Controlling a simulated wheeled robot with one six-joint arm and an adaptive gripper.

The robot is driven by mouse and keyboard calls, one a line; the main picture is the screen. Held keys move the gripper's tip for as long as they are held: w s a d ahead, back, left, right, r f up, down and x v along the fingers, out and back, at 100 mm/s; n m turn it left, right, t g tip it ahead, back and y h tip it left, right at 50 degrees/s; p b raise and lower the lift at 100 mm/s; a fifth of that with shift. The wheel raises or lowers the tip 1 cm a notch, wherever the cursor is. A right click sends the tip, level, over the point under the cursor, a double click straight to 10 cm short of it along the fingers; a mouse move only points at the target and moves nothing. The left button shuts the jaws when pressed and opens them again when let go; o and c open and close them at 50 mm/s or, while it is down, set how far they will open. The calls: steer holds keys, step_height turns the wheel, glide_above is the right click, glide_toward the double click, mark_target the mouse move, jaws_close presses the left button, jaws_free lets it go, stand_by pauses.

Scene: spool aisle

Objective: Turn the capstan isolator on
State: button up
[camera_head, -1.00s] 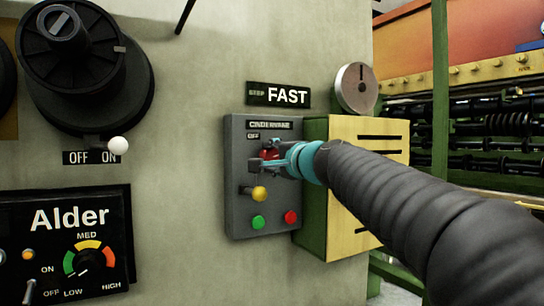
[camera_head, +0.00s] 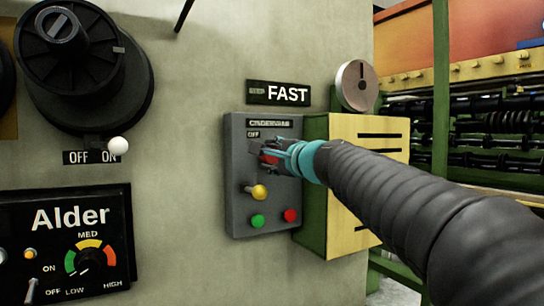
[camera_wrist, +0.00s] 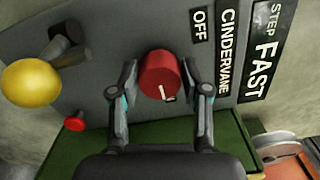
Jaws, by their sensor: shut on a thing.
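A red round knob (camera_wrist: 158,72) with a short white mark sits on a grey control box (camera_head: 238,210) labelled CINDERVANE, with an OFF label (camera_wrist: 200,26) near the knob. The word capstan shows nowhere that I can read. My gripper (camera_wrist: 162,75) has one finger on each side of the knob and is shut on it. In the head view my gripper (camera_head: 266,153) covers most of the knob. The white mark shows at the knob's lower edge in the wrist view.
Below the knob the box carries a yellow-tipped lever (camera_head: 259,192), a green button (camera_head: 258,221) and a red button (camera_head: 290,215). A yellow slotted cabinet (camera_head: 345,225) stands close on the right. Left are a white-tipped lever (camera_head: 118,147) and the Alder panel (camera_head: 120,235).

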steer(key=o, duration=1.1)
steer(key=shift+o, duration=0.2)
steer(key=shift+s+d, duration=0.1)
steer(key=v, duration=1.1)
steer(key=shift+s+d, duration=0.2)
steer(key=shift+s, duration=0.15)
